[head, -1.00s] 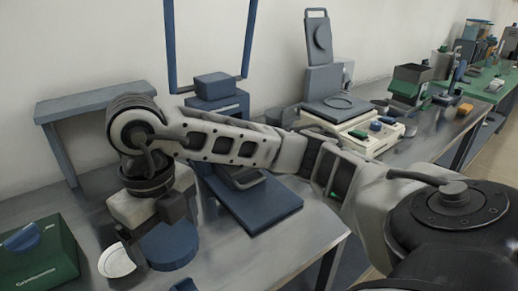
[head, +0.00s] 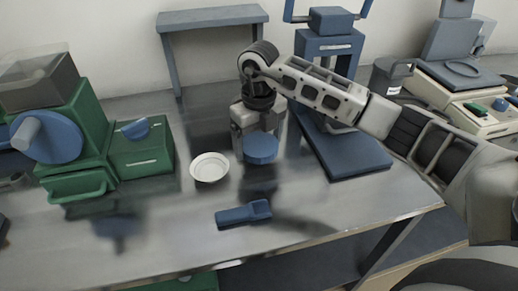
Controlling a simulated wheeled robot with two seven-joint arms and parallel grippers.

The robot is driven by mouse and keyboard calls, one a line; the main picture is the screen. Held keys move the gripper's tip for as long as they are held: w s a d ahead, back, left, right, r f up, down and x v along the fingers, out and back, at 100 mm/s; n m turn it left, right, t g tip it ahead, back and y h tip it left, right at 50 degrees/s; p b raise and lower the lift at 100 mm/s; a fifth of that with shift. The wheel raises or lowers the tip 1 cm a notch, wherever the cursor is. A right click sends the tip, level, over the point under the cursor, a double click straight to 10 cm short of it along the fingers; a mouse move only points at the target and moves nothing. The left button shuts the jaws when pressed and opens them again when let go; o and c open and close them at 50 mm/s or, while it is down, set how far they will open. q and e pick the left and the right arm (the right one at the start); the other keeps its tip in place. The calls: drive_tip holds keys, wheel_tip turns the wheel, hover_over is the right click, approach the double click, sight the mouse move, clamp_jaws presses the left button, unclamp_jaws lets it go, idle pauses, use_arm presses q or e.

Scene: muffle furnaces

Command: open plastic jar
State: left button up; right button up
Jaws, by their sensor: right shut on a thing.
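My right gripper (head: 259,137) points down over the metal table, with its fingers at a round blue piece (head: 261,149). It is shut on this piece, which looks like a short cylinder or lid. The fingertips are partly hidden, so I cannot tell whether the piece touches the table. A round white dish-like piece (head: 209,168) with a raised rim lies just to its left, apart from it. I cannot tell which of the two is the jar and which its lid. My left gripper is not in view.
A green machine with a blue knob (head: 45,137) and a green box (head: 142,150) stand at left. A blue tool (head: 243,214) lies near the front edge. A blue press with a flat base (head: 345,158) stands at right.

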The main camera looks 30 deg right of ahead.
sight(259, 142)
drive_tip(key=shift+w+d+f, duration=0.1)
drive_tip(key=shift+w+f, duration=0.05)
drive_tip(key=shift+f, duration=0.15)
wheel_tip(259, 142, down, 3)
drive_tip(key=shift+f+p, duration=0.1)
drive_tip(key=shift+p, duration=0.2)
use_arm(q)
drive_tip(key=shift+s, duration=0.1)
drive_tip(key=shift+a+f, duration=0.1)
